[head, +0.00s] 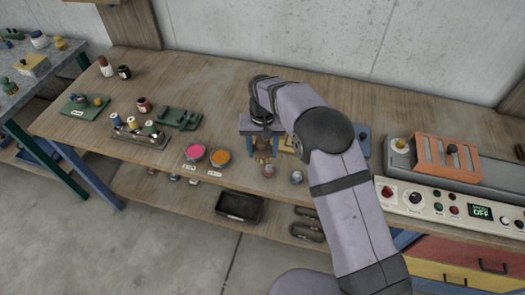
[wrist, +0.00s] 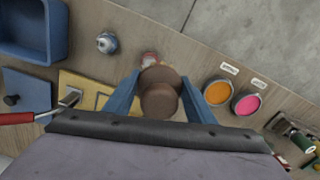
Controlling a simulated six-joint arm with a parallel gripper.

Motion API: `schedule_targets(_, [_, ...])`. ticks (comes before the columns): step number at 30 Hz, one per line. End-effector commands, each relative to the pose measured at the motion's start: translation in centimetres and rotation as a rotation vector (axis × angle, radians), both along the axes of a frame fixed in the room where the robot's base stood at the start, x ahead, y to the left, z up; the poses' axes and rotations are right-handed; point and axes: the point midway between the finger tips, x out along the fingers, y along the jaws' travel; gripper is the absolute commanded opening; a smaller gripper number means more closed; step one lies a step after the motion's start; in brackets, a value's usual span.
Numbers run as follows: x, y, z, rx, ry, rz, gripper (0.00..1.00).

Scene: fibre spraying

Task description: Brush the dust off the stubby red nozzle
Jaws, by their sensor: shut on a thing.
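My gripper (wrist: 160,90) is shut on a brown brush (wrist: 158,98), with one blue finger on each side of it. In the head view my gripper (head: 263,145) is over the front part of the bench, and the brush (head: 262,156) points down. A small reddish piece with a pale top, which looks like the stubby red nozzle (wrist: 150,58), stands at the brush's far end in the wrist view. It also shows just below the brush in the head view (head: 268,170). The brush partly hides it, and I cannot tell whether they touch or how much dust there is.
A grey nozzle-like piece (head: 296,177) stands to the right. Pink (head: 195,152) and orange (head: 220,158) pots are to the left, with a spool rack (head: 140,138) beyond. A yellow board (wrist: 90,88) and blue tray (wrist: 62,35) lie nearby. A control panel (head: 455,208) is at right.

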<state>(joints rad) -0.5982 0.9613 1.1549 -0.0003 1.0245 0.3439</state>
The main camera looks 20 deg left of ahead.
Motion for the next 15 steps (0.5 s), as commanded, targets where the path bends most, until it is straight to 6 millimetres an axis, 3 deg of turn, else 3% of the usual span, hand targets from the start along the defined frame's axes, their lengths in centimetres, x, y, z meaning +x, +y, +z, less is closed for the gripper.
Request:
schedule_targets(3, [0.03, 0.02, 1.01, 0.000, -0.001, 0.000, 0.32])
schedule_targets(15, [0.02, 0.01, 1.13, 0.000, -0.001, 0.000, 0.32])
